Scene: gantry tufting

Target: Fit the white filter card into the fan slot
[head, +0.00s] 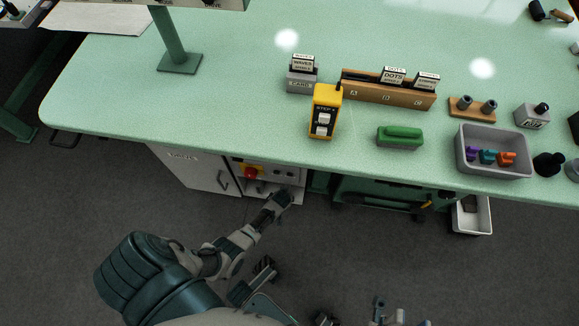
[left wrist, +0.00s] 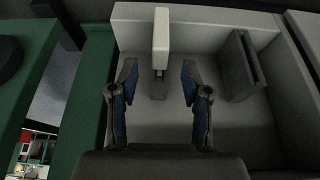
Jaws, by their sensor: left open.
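My left gripper (head: 277,205) reaches under the bench front to a pale open tray or shelf below the cabinet panel. In the left wrist view my left gripper (left wrist: 158,88) is open, its two blue-padded fingers apart. A narrow white upright piece (left wrist: 161,38), which looks like the filter card seen edge-on, stands beyond and between the fingertips. A small grey piece sits at its foot.
The white cabinet (head: 200,170) has a red knob (head: 251,173) on its panel. Above, the green bench (head: 230,100) holds a yellow switch box (head: 325,112), a green-handled block (head: 400,136) and a grey bin (head: 493,172). A white bin (head: 472,216) is below, right. Pale walls surround the tray.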

